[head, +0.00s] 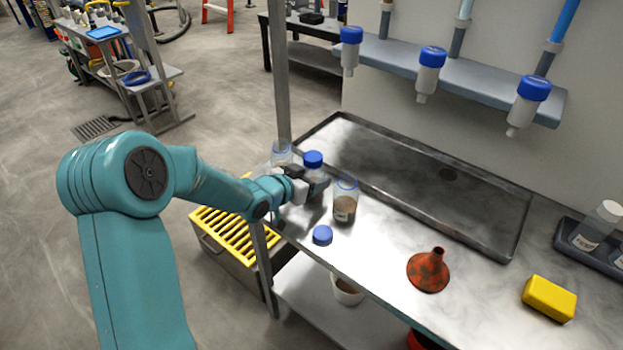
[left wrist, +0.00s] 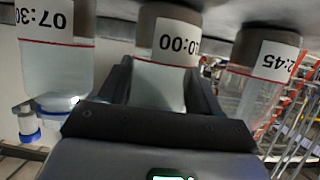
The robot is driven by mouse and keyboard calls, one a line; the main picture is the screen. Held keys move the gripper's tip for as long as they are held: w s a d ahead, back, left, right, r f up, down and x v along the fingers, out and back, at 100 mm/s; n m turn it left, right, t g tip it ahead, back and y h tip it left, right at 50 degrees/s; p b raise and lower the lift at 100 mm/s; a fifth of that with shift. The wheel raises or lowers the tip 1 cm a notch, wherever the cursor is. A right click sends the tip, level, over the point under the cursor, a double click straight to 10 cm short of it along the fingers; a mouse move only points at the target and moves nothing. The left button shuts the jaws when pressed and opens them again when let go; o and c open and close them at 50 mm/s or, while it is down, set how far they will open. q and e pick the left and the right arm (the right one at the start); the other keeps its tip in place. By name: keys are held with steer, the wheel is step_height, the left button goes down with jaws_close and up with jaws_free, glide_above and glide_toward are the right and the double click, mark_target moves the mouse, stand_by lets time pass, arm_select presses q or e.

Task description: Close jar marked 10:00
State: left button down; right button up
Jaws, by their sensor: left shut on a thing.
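The jar marked 10:00 (left wrist: 173,50) stands between my left gripper's fingers in the left wrist view, which shows it upside down. It has dark matter at its base and paler liquid above. My left gripper (left wrist: 160,95) is shut on it. In the head view this jar (head: 314,173), partly hidden by my left gripper (head: 308,187), is the middle one of three. A blue cap (head: 313,158) sits on its top; how tightly, I cannot tell. Another blue cap (head: 322,235) lies on the bench in front. My right gripper is not in view.
The jar marked 07:30 (left wrist: 55,45) and one whose label ends in 2:45 (left wrist: 262,60) flank it. A jar with brown sediment (head: 344,208) is close on the right. An orange funnel (head: 429,270), yellow block (head: 549,298) and sunken metal tray (head: 425,185) are on the bench.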

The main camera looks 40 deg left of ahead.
arm_select(q)
steer(key=shift+s, duration=0.1)
steer(key=shift+f, duration=0.1)
steer(key=shift+c, duration=1)
jaws_free()
steer(key=shift+r, duration=0.2)
steer(key=v, duration=1.1)
steer(key=shift+s, duration=0.45)
